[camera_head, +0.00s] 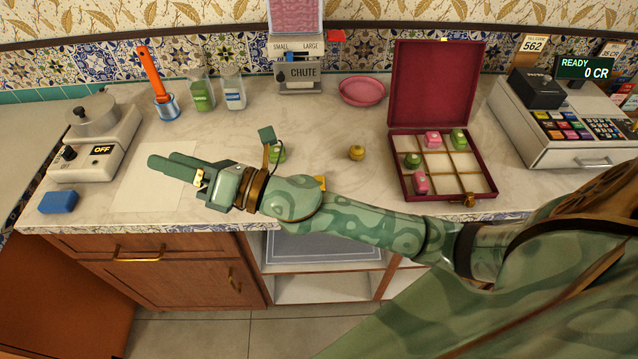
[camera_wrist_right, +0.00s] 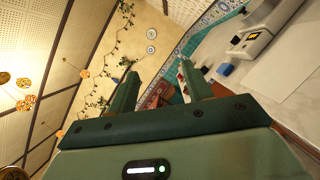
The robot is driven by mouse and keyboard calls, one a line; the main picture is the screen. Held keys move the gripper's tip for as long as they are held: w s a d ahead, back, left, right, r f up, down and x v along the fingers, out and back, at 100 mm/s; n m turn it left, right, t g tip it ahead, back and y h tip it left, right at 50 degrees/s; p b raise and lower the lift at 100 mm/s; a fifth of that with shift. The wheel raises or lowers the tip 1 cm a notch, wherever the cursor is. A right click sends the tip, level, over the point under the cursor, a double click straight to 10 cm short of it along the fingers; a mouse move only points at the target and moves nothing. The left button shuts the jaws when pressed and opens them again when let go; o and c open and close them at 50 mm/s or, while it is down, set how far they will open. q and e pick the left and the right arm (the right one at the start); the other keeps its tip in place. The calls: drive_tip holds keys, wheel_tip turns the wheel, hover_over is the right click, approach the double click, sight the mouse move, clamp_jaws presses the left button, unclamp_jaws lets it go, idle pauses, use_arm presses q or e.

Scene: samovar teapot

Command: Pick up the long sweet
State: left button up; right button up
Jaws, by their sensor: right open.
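Several small sweets show in the head view. A green sweet (camera_head: 277,153) stands on the counter just behind my right wrist, partly hidden. A yellow sweet (camera_head: 356,152) sits alone on the counter to the right of it. In the open dark red box are pink sweets (camera_head: 432,139) and green sweets (camera_head: 458,138). I cannot tell for sure which is the long one. My right gripper (camera_head: 165,162) is open and empty, pointing left above the pale sheet, away from the sweets. Its two fingers stand apart in the wrist view (camera_wrist_right: 160,80). My left gripper is not in view.
The dark red box (camera_head: 484,181) has its lid up and several empty compartments. A cash register (camera_head: 575,125) stands right of it. A pink dish (camera_head: 362,91), the chute machine (camera_head: 299,75), jars, a blue sponge (camera_head: 58,202) and a scale-like device (camera_head: 95,150) are around the counter.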

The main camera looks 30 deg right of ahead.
drive_tip(key=s+a+n+g+y, duration=0.4)
drive_tip(key=n+g, duration=0.4)
drive_tip(key=n, duration=0.5)
drive_tip(key=n+g+h+b, duration=0.3)
drive_tip(key=n+g+h, duration=0.4)
drive_tip(key=n+h, duration=1.1)
hover_over(319, 180)
drive_tip(key=shift+m+h, duration=0.3)
drive_tip(key=shift+m, duration=0.4)
drive_tip(key=f, duration=1.6)
drive_tip(key=shift+s+a+f, duration=0.2)
drive_tip(key=shift+a+f, duration=0.1)
drive_tip(key=f, duration=0.2)
drive_tip(key=f+b, duration=0.1)
drive_tip(key=f, duration=0.1)
drive_tip(key=f+b, duration=0.1)
drive_tip(key=f, duration=0.1)
drive_tip(key=shift+w+d, duration=0.2)
drive_tip(key=shift+d, duration=0.1)
drive_tip(key=shift+r, duration=0.15)
drive_tip(key=shift+c, duration=0.7)
drive_tip(key=c, duration=0.9)
